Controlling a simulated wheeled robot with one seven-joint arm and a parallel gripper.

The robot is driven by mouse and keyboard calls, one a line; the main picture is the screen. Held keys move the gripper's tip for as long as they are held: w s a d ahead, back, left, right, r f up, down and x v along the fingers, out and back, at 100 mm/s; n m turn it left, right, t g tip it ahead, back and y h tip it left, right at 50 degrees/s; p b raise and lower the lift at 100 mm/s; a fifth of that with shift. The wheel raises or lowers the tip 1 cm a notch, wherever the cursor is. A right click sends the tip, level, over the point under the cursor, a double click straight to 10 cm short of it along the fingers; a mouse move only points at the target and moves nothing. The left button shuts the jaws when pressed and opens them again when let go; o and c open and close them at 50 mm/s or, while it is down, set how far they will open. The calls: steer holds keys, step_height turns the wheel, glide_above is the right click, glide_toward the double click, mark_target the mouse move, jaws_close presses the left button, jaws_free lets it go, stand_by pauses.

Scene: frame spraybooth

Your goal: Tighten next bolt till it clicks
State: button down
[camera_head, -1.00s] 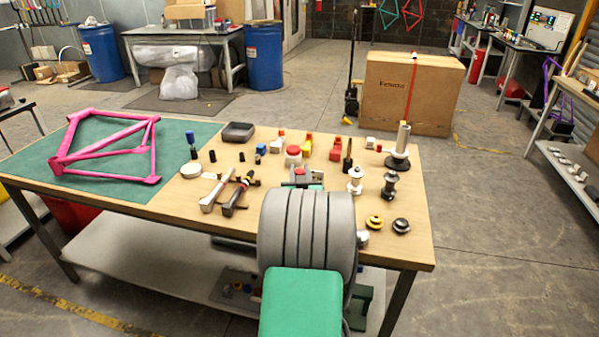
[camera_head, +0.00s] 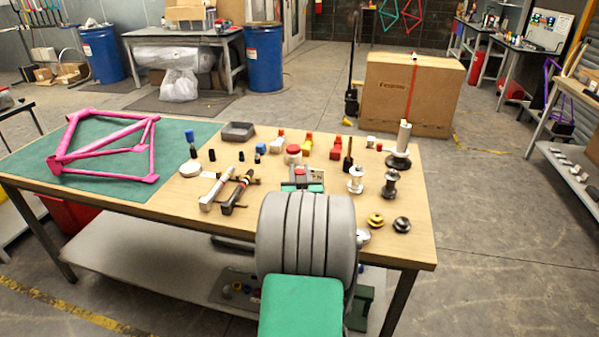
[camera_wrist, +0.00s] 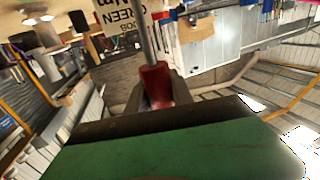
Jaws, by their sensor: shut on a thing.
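In the wrist view my gripper (camera_wrist: 157,92) is shut on a red-handled tool (camera_wrist: 154,76). A thin metal shaft (camera_wrist: 145,32) runs up from the handle and out of the top of the picture. I cannot tell what its tip is like or whether it touches anything. No bolt can be made out in either view. In the head view my grey and green arm hides my gripper and the tool. A pink bike frame (camera_head: 63,159) lies on a green mat (camera_head: 30,153) at the table's left.
The wooden worktable (camera_head: 145,199) holds two long tools (camera_head: 216,189), a dark tray (camera_head: 238,132), a red-topped jar (camera_head: 293,154), hubs (camera_head: 356,181) and several small parts. My arm covers its front middle. A large cardboard box (camera_head: 410,95) stands behind; floor (camera_head: 510,220) is clear at right.

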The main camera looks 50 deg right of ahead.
steer(key=shift+f+b, duration=0.75)
steer(key=c, duration=1.7)
jaws_free()
steer(key=shift+r, duration=0.1)
steer(key=shift+c, duration=0.2)
jaws_close()
steer(key=shift+w+p, duration=0.1)
steer(key=shift+p, duration=0.35)
steer(key=shift+m+g+h, duration=0.3)
steer(key=shift+g, duration=0.1)
steer(key=shift+d, duration=0.1)
steer(key=shift+r+p, duration=1)
steer(key=shift+r, duration=1.35)
